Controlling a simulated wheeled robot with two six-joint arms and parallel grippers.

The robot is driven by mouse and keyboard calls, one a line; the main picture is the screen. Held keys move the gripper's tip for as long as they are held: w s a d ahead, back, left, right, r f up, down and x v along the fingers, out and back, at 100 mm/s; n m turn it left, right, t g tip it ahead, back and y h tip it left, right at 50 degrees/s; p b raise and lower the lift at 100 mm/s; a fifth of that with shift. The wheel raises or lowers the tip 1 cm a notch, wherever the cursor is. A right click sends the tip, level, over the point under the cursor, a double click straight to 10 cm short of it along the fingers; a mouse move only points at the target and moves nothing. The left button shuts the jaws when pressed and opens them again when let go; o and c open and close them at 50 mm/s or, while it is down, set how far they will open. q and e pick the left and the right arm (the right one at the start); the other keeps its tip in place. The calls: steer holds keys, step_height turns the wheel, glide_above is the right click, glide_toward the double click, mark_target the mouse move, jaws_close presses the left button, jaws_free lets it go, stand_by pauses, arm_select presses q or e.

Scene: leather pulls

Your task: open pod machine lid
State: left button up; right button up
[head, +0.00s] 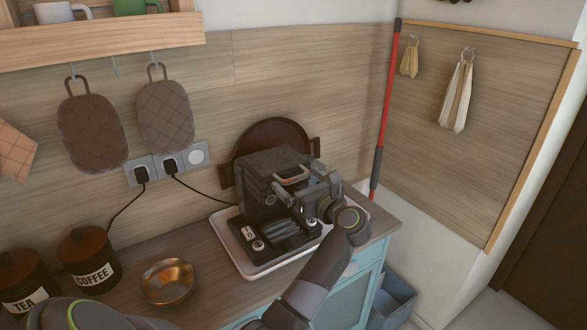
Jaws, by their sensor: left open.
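The dark grey pod machine (262,185) stands on a white tray (237,256) on the wooden counter. Its lid (271,161) lies level on top and looks closed. A pale curved lid handle (293,177) is at the front right of the lid. My right gripper is not in view.
A copper bowl (168,282), a coffee canister (90,260) and a tea canister (22,282) stand left on the counter. A round brown tray (270,134) leans behind the machine. Plugs (170,164) have black cords. The counter (205,300) is clear between bowl and machine.

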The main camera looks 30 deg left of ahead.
arm_select(q)
steer(key=shift+x, duration=0.95)
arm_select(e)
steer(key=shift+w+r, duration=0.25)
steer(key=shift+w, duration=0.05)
arm_select(q)
steer(key=shift+d, duration=0.15)
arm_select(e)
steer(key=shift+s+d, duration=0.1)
arm_select(q)
steer(key=shift+c, duration=1.3)
steer(key=c, duration=1)
steer(key=shift+c, duration=0.2)
steer(key=shift+r, duration=0.15)
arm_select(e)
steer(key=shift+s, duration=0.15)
